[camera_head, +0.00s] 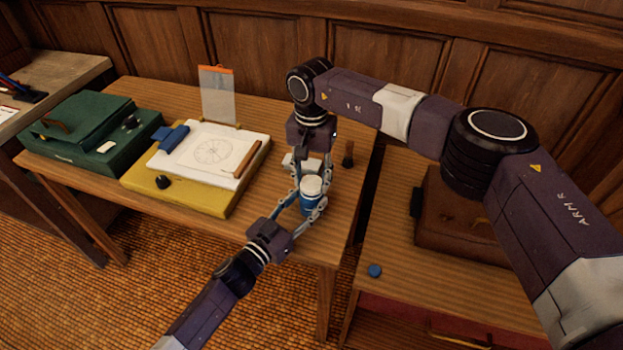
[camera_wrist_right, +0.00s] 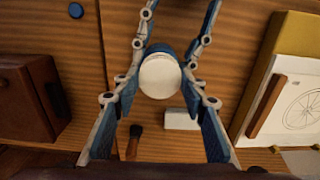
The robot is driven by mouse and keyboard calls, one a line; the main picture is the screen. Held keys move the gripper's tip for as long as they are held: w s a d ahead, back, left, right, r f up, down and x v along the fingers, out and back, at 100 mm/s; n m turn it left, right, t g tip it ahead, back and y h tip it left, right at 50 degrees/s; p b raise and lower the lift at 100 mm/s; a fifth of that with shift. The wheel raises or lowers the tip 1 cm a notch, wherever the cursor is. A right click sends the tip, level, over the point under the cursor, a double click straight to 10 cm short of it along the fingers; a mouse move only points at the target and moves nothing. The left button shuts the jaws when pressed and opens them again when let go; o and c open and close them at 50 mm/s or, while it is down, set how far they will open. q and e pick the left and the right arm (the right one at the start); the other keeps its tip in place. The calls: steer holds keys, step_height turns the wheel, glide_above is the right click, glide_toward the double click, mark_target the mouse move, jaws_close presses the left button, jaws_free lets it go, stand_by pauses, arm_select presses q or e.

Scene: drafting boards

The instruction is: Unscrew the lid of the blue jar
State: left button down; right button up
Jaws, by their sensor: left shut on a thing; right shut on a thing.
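The blue jar (camera_head: 310,206) stands near the front right of the left-hand wooden table, with a white lid (camera_head: 312,185) on top. The lid also shows in the right wrist view (camera_wrist_right: 160,76), with a strip of the blue jar (camera_wrist_right: 160,48) behind it. My left gripper (camera_head: 309,203) comes in from the lower left and is shut on the jar's body. My right gripper (camera_head: 312,182) comes from behind and above and is shut on the lid. The fingers partly hide the jar's sides. I cannot tell whether the lid has turned.
A white block (camera_head: 302,162) and a dark-tipped brush (camera_head: 348,154) lie close behind the jar. A yellow board (camera_head: 144,180) with a drawing and a green case (camera_head: 88,150) are to the left. A brown case (camera_head: 455,222) and a small blue disc (camera_head: 375,271) are on the right table.

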mark_target(312, 183)
steer(key=shift+r, duration=0.85)
steer(key=shift+r, duration=0.1)
steer(key=shift+r, duration=1.9)
arm_select(q)
steer(key=c, duration=1)
jaws_free()
steer(key=shift+s+a, duration=0.1)
